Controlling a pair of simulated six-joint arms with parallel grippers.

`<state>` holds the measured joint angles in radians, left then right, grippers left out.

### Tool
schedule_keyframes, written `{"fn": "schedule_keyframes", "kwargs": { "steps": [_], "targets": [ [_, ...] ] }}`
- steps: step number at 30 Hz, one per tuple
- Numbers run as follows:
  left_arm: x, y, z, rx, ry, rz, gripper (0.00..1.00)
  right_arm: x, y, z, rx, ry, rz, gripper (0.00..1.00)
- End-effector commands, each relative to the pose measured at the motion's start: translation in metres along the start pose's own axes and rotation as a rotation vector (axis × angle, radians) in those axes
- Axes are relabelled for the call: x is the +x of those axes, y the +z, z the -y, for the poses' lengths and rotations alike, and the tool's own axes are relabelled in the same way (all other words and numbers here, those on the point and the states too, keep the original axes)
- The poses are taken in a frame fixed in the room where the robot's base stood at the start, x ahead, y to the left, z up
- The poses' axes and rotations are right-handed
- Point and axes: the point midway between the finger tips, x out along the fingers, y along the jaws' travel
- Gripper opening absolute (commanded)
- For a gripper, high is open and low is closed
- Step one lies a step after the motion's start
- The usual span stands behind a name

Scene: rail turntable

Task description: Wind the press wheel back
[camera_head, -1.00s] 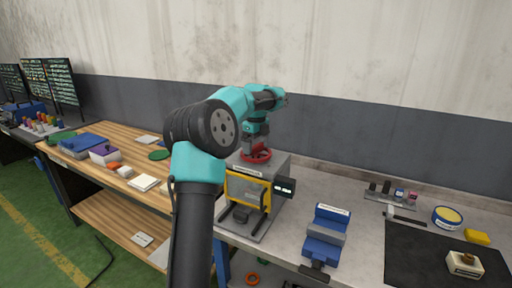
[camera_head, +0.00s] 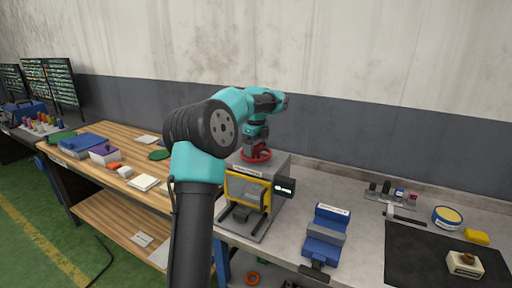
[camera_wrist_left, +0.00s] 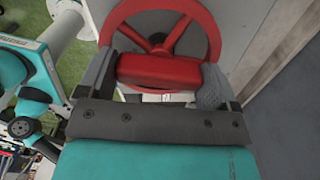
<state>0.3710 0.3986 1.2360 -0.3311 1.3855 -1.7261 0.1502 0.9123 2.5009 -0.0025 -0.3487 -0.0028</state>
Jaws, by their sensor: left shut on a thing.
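The red press wheel (camera_head: 258,156) lies flat on top of the grey press (camera_head: 275,172), which stands on the bench in the middle of the head view. My left gripper (camera_head: 256,148) is over the wheel from above. In the left wrist view, the spoked wheel (camera_wrist_left: 205,22) shows at the top, with a thick red grip piece between the two grey fingers of my left gripper (camera_wrist_left: 158,78). The fingers are shut on that piece. The press has a yellow-framed front (camera_head: 229,189) and a small dark display (camera_head: 284,188) with light marks. My right gripper is not in view.
A blue vise (camera_head: 326,236) stands right of the press. A black mat (camera_head: 420,255) with a small pale block (camera_head: 464,264) lies further right, near a round yellow-topped tin (camera_head: 447,216). A wooden table (camera_head: 118,182) with boxes and pads stands left.

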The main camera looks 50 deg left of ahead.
Motion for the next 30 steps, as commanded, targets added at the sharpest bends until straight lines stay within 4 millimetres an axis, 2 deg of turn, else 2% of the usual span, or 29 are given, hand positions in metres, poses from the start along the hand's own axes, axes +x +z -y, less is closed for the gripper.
{"fn": "schedule_keyframes", "kwargs": {
  "steps": [8, 14, 30],
  "targets": [
    [-0.0003, 0.0000, -0.0001, -0.061, 0.000, 0.000, 0.61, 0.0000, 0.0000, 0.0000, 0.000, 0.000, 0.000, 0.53],
    [-0.0003, 0.0000, -0.0001, -0.173, 0.000, 0.000, 0.61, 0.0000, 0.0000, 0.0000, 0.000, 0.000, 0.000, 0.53],
    [-0.0004, 0.0001, -0.0001, -0.657, 0.000, 0.000, 0.61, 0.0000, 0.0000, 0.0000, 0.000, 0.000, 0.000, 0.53]
  ]
}}
